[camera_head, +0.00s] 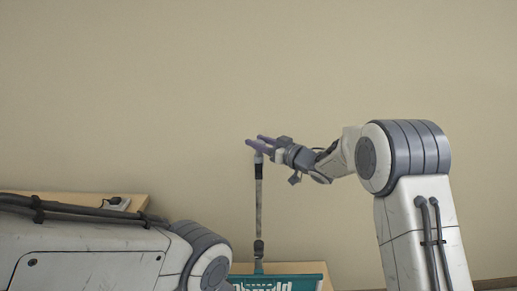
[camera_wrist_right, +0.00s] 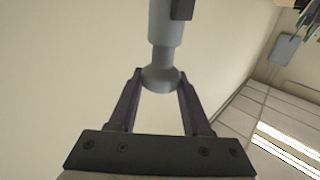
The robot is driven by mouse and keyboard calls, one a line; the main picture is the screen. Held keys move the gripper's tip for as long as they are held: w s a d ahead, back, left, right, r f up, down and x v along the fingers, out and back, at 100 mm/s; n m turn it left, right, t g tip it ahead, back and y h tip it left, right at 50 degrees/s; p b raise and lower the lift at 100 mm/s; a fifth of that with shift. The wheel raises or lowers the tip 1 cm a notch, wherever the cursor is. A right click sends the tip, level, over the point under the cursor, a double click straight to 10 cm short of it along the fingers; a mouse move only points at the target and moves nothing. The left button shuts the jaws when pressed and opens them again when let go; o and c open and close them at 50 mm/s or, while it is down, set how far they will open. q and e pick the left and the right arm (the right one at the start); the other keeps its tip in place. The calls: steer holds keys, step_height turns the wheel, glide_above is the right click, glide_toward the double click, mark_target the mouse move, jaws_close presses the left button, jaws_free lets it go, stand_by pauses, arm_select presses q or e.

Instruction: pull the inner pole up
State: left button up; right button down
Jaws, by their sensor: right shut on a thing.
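A slim grey pole (camera_head: 258,205) stands upright in the middle of the head view, with dark collars near its top and its foot. Its foot meets a teal piece with white lettering (camera_head: 242,284) at the bottom edge. My right gripper (camera_head: 256,145) is shut on the top end of the pole, coming in from the right. In the right wrist view the rounded grey pole end (camera_wrist_right: 160,79) sits between the two fingers of my right gripper (camera_wrist_right: 160,88). A narrower neck and a wider tube lie beyond it. My left gripper is out of view; only its arm shows.
A wooden surface (camera_head: 135,201) with a small dark-and-white item (camera_head: 117,204) lies behind my left arm. Another wooden edge (camera_head: 318,268) shows behind the teal piece. The plain beige wall (camera_head: 180,80) fills the background, and the space around the pole's upper part is clear.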

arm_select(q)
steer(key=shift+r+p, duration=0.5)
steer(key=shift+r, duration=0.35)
arm_select(e)
steer(key=shift+r, duration=1.35)
steer(key=shift+c, duration=1.8)
jaws_free()
steer(key=shift+s+d+f, duration=0.2)
steer(key=shift+s+d, duration=0.1)
steer(key=shift+d, duration=0.1)
arm_select(q)
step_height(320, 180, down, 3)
steer(key=b, duration=0.3)
arm_select(e)
steer(key=v, duration=0.9)
steer(key=shift+s+d, duration=0.15)
steer(key=shift+s, duration=0.05)
steer(key=shift+r, duration=0.15)
